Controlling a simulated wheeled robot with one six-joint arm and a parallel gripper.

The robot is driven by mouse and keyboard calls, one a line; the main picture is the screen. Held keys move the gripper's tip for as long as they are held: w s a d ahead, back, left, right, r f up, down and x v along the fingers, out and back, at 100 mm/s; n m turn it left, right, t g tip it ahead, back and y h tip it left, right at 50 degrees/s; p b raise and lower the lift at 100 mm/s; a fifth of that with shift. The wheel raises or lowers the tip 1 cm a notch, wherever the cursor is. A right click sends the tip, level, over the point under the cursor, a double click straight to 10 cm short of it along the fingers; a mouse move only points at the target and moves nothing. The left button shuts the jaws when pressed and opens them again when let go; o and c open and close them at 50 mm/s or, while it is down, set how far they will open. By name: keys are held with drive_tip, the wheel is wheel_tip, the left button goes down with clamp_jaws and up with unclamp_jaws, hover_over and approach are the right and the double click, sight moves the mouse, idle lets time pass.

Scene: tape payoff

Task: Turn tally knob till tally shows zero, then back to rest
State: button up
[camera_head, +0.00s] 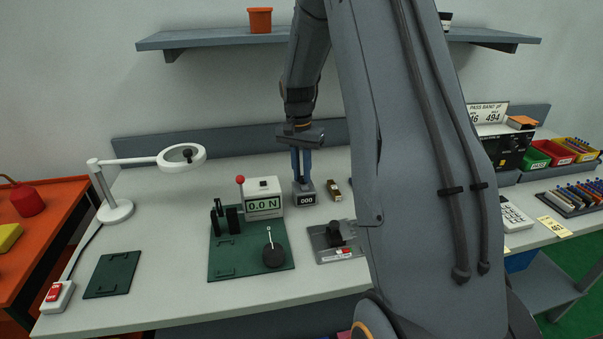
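The tally (305,199) is a small grey box with a dark window on the bench, just right of the force gauge. Its window reads 000. My gripper (302,176) points straight down right over the tally, its two blue-grey fingers reaching to the top of the box. The tally knob is not visible; the fingers hide the place above the box. I cannot tell whether the fingers grip it.
A gauge reading 0.0 N (263,206) stands on a green plate (223,261) left of the tally. A small brass-coloured item (334,190) and a grey fixture (329,250) are close on the right. A magnifier lamp (118,211) stands far left.

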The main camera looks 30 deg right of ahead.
drive_tip(key=o, duration=0.4)
drive_tip(key=shift+c, duration=0.2)
drive_tip(key=shift+r, duration=0.15)
wheel_tip(320, 180, up, 8)
drive_tip(key=shift+w+a+f+b, duration=0.15)
drive_tip(key=shift+f+b, duration=0.05)
drive_tip(key=shift+b, duration=0.9)
